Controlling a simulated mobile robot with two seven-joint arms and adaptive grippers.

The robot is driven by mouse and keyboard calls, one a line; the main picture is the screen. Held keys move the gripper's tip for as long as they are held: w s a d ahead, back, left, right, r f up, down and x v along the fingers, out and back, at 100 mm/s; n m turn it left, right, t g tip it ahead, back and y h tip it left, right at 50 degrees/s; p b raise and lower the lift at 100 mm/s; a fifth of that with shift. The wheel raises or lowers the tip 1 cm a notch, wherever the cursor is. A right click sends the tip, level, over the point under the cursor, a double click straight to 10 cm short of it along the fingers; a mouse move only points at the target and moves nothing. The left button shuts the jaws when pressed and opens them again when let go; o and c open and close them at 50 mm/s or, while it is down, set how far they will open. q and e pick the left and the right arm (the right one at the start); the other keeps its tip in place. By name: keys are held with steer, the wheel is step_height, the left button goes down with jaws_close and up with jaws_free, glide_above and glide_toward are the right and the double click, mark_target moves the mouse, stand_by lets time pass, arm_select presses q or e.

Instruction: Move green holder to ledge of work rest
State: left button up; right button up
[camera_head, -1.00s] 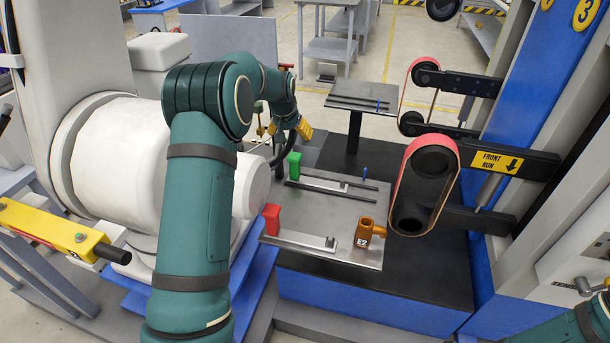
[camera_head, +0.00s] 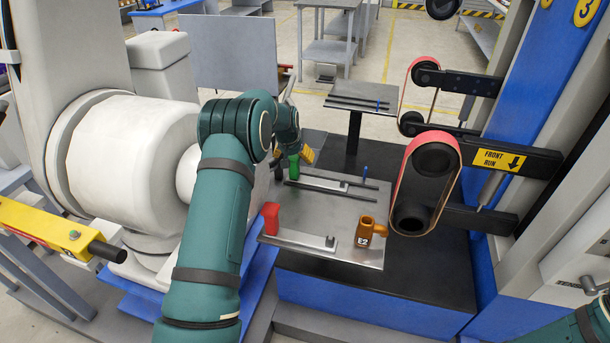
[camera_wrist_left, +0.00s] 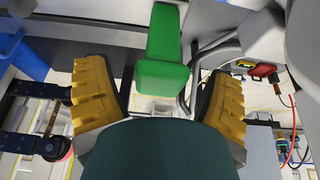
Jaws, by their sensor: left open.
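The green holder (camera_head: 293,167) is a small upright block at the back left of the near metal plate, the work rest (camera_head: 340,211). My left gripper (camera_head: 296,160) is at the holder, pointing down, with one yellow finger showing to its right and the other partly hidden. In the left wrist view the green holder (camera_wrist_left: 163,62) lies between the two spread yellow fingers (camera_wrist_left: 159,100), with gaps on both sides. The gripper is open and empty. Which edge of the plate is the ledge is not clear. My right gripper is out of view.
A red block (camera_head: 271,218) with a flat bar stands at the plate's left edge. An orange holder marked E2 (camera_head: 364,236) stands at the front right. The belt roller (camera_head: 428,180) overhangs the right side. A second plate (camera_head: 362,98) stands behind. The plate's middle is partly clear.

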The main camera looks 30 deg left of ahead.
arm_select(q)
steer(key=shift+x, duration=1.05)
steer(key=shift+r, duration=0.15)
steer(key=shift+c, duration=1.3)
jaws_close()
